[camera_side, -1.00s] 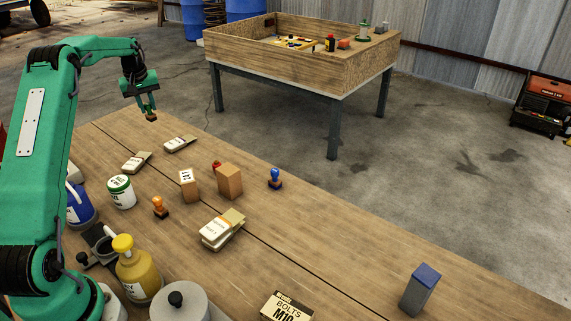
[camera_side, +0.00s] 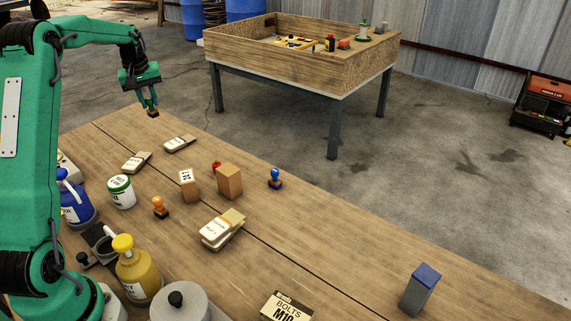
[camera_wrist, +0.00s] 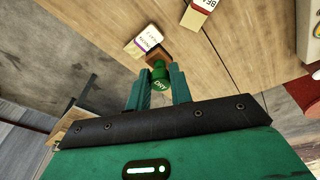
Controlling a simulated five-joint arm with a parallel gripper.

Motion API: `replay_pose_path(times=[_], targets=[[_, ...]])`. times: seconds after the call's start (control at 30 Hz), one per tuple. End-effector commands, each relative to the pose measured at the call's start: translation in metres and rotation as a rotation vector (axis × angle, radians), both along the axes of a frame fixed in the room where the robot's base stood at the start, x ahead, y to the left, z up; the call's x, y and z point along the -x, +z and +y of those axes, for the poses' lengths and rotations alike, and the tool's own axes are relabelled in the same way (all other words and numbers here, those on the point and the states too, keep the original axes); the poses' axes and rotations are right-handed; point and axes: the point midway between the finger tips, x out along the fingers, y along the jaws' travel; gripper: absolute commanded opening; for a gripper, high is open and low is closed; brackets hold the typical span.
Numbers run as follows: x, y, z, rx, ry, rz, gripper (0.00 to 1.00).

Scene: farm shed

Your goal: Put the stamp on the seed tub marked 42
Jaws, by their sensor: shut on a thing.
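My gripper (camera_side: 151,110) is shut on a stamp in the air above the far left end of the bench. In the wrist view the stamp (camera_wrist: 160,78) has a green handle reading "DRY" and a brown base, between my fingers. A white tub with a green lid (camera_side: 121,192) stands upright on the bench, nearer the camera than my gripper and to its left; its marking is too small to read. An orange-handled stamp (camera_side: 159,207), a blue-handled stamp (camera_side: 275,179) and a partly hidden red-handled one (camera_side: 216,167) stand apart on the bench.
Packets (camera_side: 180,144) lie on the bench near my gripper, with a clipped stack (camera_side: 222,229) farther right. A labelled block (camera_side: 188,184) and a cardboard box (camera_side: 229,181) stand mid-bench. Blue (camera_side: 77,205) and yellow (camera_side: 137,272) bottles stand front left. The bench's right half is mostly clear.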

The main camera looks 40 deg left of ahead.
Motion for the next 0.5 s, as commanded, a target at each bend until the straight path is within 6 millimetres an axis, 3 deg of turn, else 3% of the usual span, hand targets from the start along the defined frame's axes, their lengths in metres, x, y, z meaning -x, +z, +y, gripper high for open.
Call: replay_pose_path(times=[0.5], targets=[[0.042, 0.037, -0.078, 0.004, -0.041, -0.003, 0.00]])
